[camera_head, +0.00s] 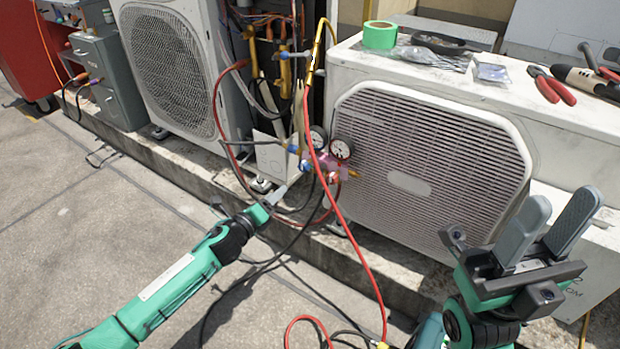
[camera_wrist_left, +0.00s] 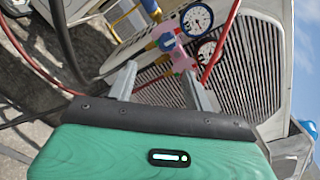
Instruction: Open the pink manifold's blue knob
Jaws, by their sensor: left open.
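The pink manifold (camera_head: 325,163) hangs on hoses in front of the large condenser's grille, with two round gauges (camera_head: 341,149) above it. Its blue knob (camera_head: 305,166) is on its left side. In the left wrist view the manifold (camera_wrist_left: 179,57) and blue knob (camera_wrist_left: 167,41) lie beyond the fingertips, near the middle top. My left gripper (camera_head: 279,193) is below and left of the knob, apart from it. It also shows in the left wrist view (camera_wrist_left: 160,78), open with nothing between its fingers. My right gripper (camera_head: 562,204) is open and empty at the lower right.
A red hose (camera_head: 352,240) runs down past the manifold, and dark hoses loop near my left gripper. The condenser (camera_head: 440,165) stands behind. Green tape (camera_head: 380,35) and red-handled pliers (camera_head: 550,86) lie on top. The paved floor (camera_head: 90,220) at left is clear.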

